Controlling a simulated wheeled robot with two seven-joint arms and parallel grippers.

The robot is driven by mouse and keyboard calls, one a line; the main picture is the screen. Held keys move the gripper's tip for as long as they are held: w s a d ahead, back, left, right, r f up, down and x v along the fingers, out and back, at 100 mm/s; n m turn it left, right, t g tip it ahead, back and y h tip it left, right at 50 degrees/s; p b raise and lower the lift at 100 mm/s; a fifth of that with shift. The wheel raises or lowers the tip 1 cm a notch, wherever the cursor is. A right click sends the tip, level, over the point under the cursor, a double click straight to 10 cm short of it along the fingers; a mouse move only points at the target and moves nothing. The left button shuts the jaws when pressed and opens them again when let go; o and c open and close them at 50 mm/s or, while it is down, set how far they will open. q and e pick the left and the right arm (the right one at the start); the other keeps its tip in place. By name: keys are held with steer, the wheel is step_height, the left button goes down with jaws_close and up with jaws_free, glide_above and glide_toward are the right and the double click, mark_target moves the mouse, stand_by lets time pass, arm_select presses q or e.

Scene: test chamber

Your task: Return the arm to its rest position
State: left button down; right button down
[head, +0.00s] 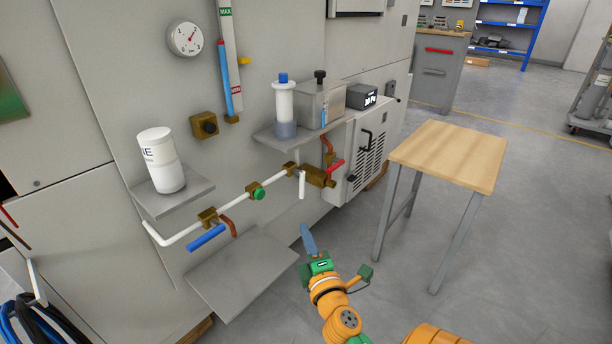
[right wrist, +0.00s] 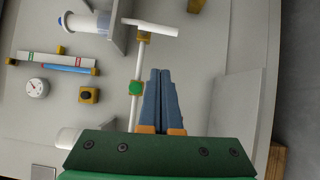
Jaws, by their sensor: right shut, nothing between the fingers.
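My right arm (head: 340,318) is orange and green and reaches up from the bottom of the head view. My right gripper (head: 307,232) has blue-grey fingers that are shut and empty. It is in front of the wall panel, below the pipe spout and right of the lower grey shelf. In the right wrist view the two fingers (right wrist: 163,85) lie side by side, with the white pipe and green valve knob (right wrist: 136,88) just left of them in the picture. I see no contact with the pipe. My left gripper does not show.
The white pipe (head: 232,206) carries a blue lever (head: 206,238) and a red lever (head: 334,167). A lower shelf (head: 243,272) juts out. A white bottle (head: 161,160) stands on an upper shelf. A wooden table (head: 450,152) stands right; floor between is clear.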

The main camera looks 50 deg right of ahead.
stand_by(0.4)
